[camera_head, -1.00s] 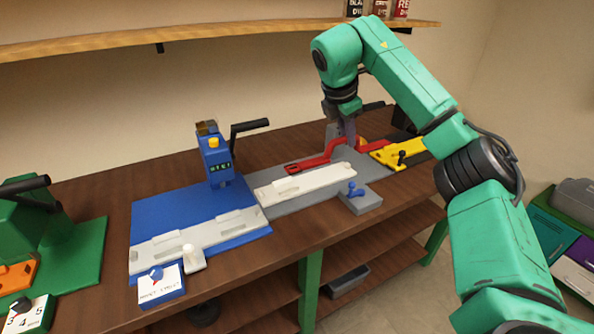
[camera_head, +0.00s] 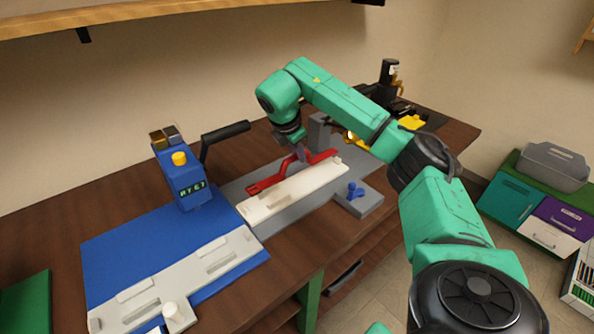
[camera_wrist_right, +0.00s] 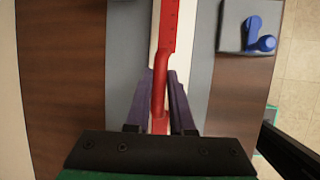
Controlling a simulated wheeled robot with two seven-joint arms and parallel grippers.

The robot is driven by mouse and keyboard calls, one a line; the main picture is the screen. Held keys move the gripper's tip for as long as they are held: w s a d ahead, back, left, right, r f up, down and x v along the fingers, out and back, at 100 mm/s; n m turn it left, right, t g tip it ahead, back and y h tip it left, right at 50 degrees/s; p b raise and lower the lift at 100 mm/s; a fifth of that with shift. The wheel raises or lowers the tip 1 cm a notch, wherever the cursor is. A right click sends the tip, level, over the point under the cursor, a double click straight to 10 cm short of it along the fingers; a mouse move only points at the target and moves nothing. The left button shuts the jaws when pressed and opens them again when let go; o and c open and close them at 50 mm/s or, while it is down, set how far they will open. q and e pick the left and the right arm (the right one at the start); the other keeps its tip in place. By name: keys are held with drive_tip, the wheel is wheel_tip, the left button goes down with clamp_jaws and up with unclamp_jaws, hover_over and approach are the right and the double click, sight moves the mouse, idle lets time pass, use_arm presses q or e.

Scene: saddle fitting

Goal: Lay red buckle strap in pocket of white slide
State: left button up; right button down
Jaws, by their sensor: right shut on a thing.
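The red buckle strap (camera_head: 268,182) is held by my right gripper (camera_head: 302,154), whose fingers are shut on it; the wrist view shows the strap (camera_wrist_right: 167,28) running forward between the dark fingers (camera_wrist_right: 160,85). The strap is over or just behind the far edge of the white slide (camera_head: 298,190) on the grey plate; in the wrist view it partly covers the slide (camera_wrist_right: 154,35). I cannot tell whether strap and slide touch. The pocket is not clearly visible. My left gripper is not in view.
A grey block with a blue knob (camera_head: 356,192) sits just right of the slide. A yellow fixture (camera_head: 411,122) is behind my right arm.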

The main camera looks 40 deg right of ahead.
wheel_tip(320, 180, down, 6)
drive_tip(key=shift+s+r+p, duration=0.1)
drive_tip(key=shift+r+p, duration=0.15)
drive_tip(key=shift+p, duration=0.2)
drive_tip(key=shift+a+f, duration=0.1)
drive_tip(key=shift+f, duration=0.05)
drive_tip(key=c, duration=0.8)
unclamp_jaws()
use_arm(q)
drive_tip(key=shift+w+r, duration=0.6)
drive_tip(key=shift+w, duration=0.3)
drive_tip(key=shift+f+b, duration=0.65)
drive_tip(key=shift+b, duration=0.05)
use_arm(e)
drive_tip(key=v, duration=1.2)
